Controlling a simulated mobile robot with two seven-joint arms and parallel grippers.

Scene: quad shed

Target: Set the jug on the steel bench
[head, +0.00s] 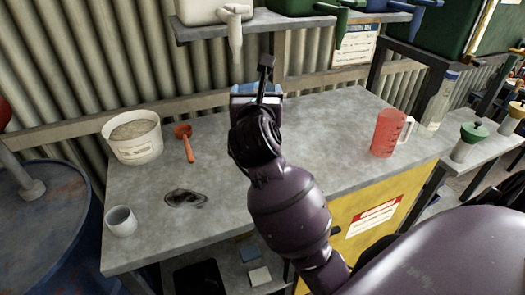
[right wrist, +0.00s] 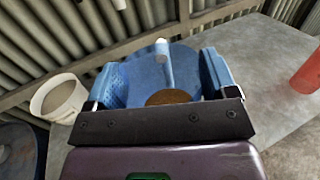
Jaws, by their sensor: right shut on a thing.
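My right gripper (head: 257,92) is above the far middle of the grey bench (head: 320,123). In the right wrist view its two blue fingers (right wrist: 162,88) stand on either side of a rounded blue thing (right wrist: 180,70) with a pale tip and a brown disc or opening. The gripper is shut on it. The arm hides most of it in the head view, and I cannot tell whether it touches the bench or is a jug. A red measuring jug (head: 386,134) with a pale handle stands upright on the bench at the right, apart from the gripper. My left gripper is out of view.
A white tub (head: 133,147), an orange scoop (head: 186,145), a grey cup (head: 121,222) and a dark stain lie left on the bench. A clear bottle (head: 438,103) stands right. A shelf (head: 290,24) with containers overhangs the back. A blue drum (head: 45,235) stands left.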

